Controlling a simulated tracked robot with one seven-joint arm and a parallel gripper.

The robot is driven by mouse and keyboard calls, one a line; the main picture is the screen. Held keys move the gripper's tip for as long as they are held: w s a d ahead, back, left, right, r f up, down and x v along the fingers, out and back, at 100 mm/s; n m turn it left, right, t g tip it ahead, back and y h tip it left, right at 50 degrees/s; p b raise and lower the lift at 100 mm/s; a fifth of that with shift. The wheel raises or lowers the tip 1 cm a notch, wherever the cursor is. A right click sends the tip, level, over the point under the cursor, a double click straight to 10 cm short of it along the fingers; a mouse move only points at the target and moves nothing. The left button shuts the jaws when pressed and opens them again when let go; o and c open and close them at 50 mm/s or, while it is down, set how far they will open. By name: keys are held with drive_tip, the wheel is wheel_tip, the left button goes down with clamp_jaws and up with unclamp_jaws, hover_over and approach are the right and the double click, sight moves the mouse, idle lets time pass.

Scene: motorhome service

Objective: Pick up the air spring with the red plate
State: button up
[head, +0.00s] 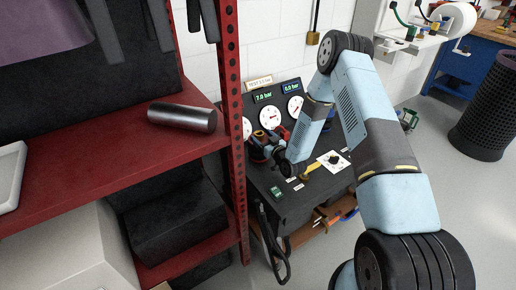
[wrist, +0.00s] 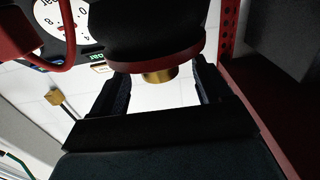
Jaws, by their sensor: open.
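In the wrist view, a dark, rounded air spring with a red plate (wrist: 160,60) fills the upper middle. A short brass fitting (wrist: 158,77) sticks out of the plate. My gripper (wrist: 161,84) is open, one dark finger on each side of the fitting, with a bright gap between them. I cannot tell whether the fingers touch the plate. In the head view, my arm's end reaches over the dark test bench (head: 310,200), where red and dark parts crowd together and the spring is hard to make out.
A red shelf rack (head: 234,110) stands close left of the bench, with a metal cylinder (head: 183,117) on its shelf. A gauge panel (head: 272,117) rises behind the bench. A black bin (head: 488,108) and open floor lie to the right.

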drive_tip(key=shift+x, duration=1.45)
clamp_jaws()
drive_tip(key=shift+r, duration=0.15)
